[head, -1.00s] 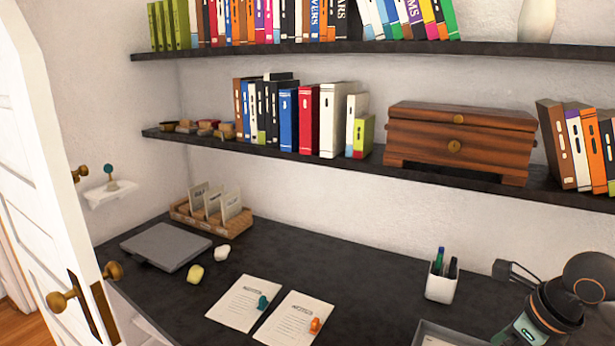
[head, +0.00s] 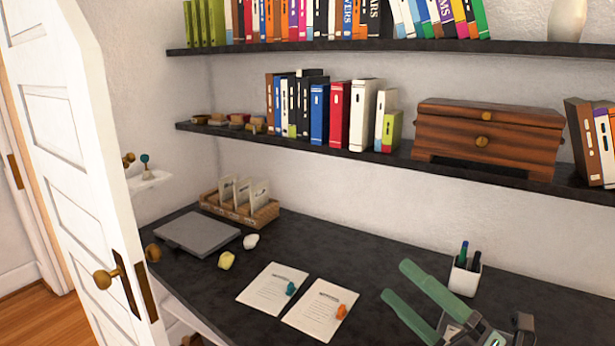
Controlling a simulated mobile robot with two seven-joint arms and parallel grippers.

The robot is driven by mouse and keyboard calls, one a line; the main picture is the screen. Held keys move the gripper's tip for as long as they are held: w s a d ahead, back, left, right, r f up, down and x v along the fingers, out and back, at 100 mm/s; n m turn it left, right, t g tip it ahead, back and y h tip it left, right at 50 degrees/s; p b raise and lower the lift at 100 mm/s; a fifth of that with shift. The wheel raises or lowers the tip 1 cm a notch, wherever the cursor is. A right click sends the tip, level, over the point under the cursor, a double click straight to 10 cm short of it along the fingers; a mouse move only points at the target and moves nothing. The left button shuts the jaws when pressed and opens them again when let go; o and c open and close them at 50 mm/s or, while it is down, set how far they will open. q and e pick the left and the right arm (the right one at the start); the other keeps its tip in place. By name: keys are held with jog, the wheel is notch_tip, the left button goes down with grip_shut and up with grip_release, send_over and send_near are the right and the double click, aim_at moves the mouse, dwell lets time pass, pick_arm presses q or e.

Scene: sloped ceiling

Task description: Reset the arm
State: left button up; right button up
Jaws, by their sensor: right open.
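My right gripper (head: 396,281) comes in at the bottom right of the head view, above the dark desk (head: 350,252). Its two green fingers point up and to the left and are spread apart with nothing between them. It is to the right of two white paper sheets and in front of the pen cup in the picture. My left gripper is not in view.
On the desk are a grey laptop-like slab (head: 198,233), a card box (head: 240,207), two sheets (head: 262,293) (head: 318,318) and a pen cup (head: 465,278). Shelves with books and a wooden chest (head: 488,140) are above. A white door (head: 75,170) stands open at left.

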jog(key=d+f+m+h, duration=1.2)
jog(key=f+m+h, duration=0.4)
jog(key=m, duration=0.7)
jog(key=s+a+f+m+g, duration=0.2)
jog(key=s+f+g, duration=0.4)
jog(key=s+f, duration=0.3)
jog(key=s+a+f+m+g, duration=0.3)
jog(key=s+f+g, duration=0.4)
jog(key=s, duration=0.5)
jog(key=w+a+f+t+y+b, duration=0.1)
jog(key=w+a+f+t, duration=0.1)
jog(key=f, duration=0.4)
jog(key=w+a+f+t+y+b, duration=0.1)
jog(key=w+a+f+t, duration=0.1)
jog(key=f+t, duration=0.2)
notch_tip(320, 180, down, 4)
jog(key=shift+w+r+y, duration=0.2)
jog(key=shift+w+y, duration=0.05)
jog(key=shift+y, duration=0.15)
